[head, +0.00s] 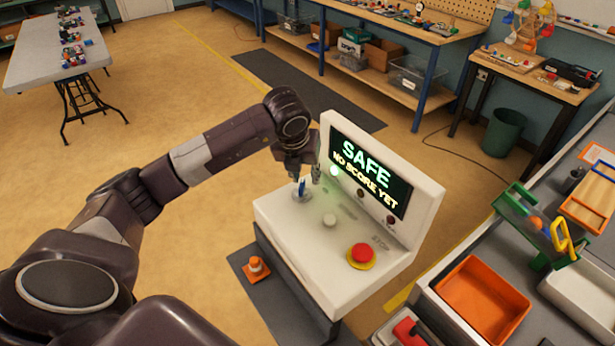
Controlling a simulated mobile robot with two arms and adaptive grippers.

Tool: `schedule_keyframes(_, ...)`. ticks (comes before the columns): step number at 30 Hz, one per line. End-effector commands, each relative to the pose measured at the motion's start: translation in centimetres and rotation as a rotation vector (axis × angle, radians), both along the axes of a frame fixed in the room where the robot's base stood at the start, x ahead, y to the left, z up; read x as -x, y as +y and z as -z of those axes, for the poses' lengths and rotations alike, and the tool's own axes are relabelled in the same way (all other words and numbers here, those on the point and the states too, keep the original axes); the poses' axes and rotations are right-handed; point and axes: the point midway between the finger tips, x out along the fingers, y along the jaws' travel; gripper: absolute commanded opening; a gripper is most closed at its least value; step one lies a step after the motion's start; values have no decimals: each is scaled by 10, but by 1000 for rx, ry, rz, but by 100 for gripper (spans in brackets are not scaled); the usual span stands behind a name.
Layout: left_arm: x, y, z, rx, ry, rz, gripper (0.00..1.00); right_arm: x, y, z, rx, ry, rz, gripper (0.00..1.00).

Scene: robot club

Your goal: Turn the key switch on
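The key switch (302,196) is a round pale plate with an upright blue key on the back left of a white console's sloping top (290,219). My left gripper (307,181) points down right at the key. Its fingers look apart, with the blue key low between or just in front of them; contact is too small to tell. The console's screen (370,172) reads "SAFE" in green with a yellow line below. A green lamp (334,171) glows beside the screen. My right gripper is out of view.
The console top also has a grey knob (329,221) and a red stop button (361,254) on yellow. A bench with an orange tray (483,299) is close on the right. Open floor lies behind left.

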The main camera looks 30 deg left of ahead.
Motion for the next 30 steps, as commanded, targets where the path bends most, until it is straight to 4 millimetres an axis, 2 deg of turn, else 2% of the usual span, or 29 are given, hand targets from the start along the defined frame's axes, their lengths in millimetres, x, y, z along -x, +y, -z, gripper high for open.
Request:
schedule_keyframes(1, 1, 11, -2, -26, 6, -23, 28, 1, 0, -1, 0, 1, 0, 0)
schedule_keyframes(3, 0, 18, -1, -43, 12, -40, 28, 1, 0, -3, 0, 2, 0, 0)
schedule_keyframes(18, -23, 28, 62, -44, 14, -39, 28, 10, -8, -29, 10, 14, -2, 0)
schedule_keyframes(29, -25, 29, 69, -44, 12, -37, 28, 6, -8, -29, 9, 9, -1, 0)
schedule_keyframes(30, -25, 29, 69, -44, 12, -37, 23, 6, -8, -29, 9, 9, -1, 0)
